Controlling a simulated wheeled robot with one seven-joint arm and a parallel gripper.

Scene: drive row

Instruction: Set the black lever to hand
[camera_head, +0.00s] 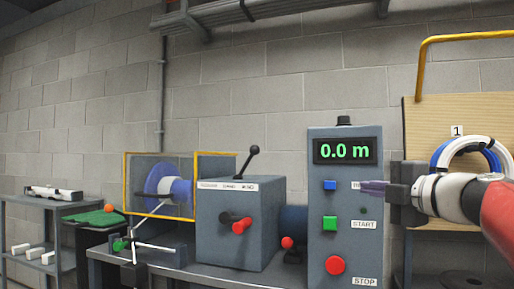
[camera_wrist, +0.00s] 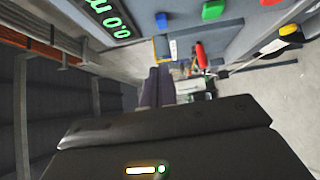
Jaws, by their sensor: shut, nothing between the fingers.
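The black lever (camera_head: 247,163) stands on top of a grey box (camera_head: 238,225) in the head view. Its rod leans up and to the right and ends in a black ball. Small labels (camera_head: 228,185) run along the box's top front edge; they are too small to read surely. My gripper (camera_head: 364,187) is to the right of the lever, well apart from it, in front of the control panel's right side. Its fingers point left and are shut and empty. In the wrist view the dark fingers (camera_wrist: 155,86) show together; I cannot make out the black lever there.
A red-knobbed handle (camera_head: 241,226) juts from the box front. A yellow-framed guard (camera_head: 125,185) is left.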

